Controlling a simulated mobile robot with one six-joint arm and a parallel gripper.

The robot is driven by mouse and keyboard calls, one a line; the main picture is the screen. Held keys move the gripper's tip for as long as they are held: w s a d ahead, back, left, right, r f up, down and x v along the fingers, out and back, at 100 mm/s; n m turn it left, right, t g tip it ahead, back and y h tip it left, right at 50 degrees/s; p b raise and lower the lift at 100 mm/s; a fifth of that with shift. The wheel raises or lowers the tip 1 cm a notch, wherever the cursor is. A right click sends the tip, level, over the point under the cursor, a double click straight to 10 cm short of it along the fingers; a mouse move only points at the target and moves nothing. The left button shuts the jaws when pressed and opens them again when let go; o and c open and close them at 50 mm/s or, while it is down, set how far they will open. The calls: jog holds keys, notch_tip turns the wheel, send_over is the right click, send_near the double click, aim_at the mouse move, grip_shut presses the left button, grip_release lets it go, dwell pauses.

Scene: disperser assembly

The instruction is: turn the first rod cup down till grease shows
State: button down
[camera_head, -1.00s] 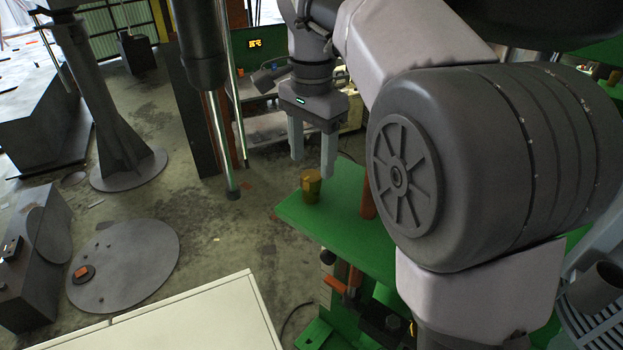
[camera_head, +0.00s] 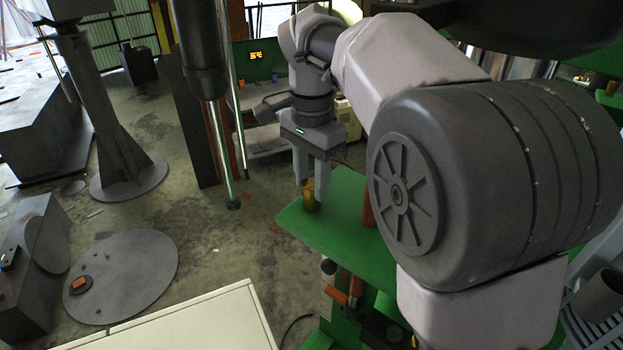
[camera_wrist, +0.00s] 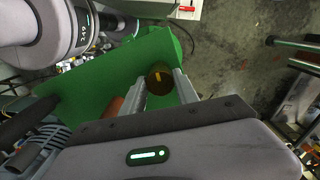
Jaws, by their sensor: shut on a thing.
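The rod cup is a small brass-coloured cup (camera_head: 311,196) at the left corner of the green plate. In the wrist view the brass cup (camera_wrist: 159,78) shows from above as a round dark-gold top with a lighter mark. My gripper (camera_head: 311,190) points straight down with its two fingers on either side of the cup, shut on it. In the wrist view my gripper's fingers (camera_wrist: 161,88) reach to both sides of the cup. No grease can be made out.
The green plate (camera_head: 335,222) carries an orange-brown rod (camera_head: 369,206) right of the cup. Orange-handled fittings (camera_head: 337,295) sit below the plate. A pale cabinet top (camera_head: 185,322) lies at the front left. Open floor lies left of the plate.

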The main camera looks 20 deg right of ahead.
aim_at(313, 184)
jog(key=m, duration=0.4)
jog(key=c, duration=0.9)
grip_release()
jog(key=shift+d, duration=0.2)
notch_tip(313, 184, up, 17)
jog(key=p, duration=0.6)
jog(key=shift+r, duration=0.2)
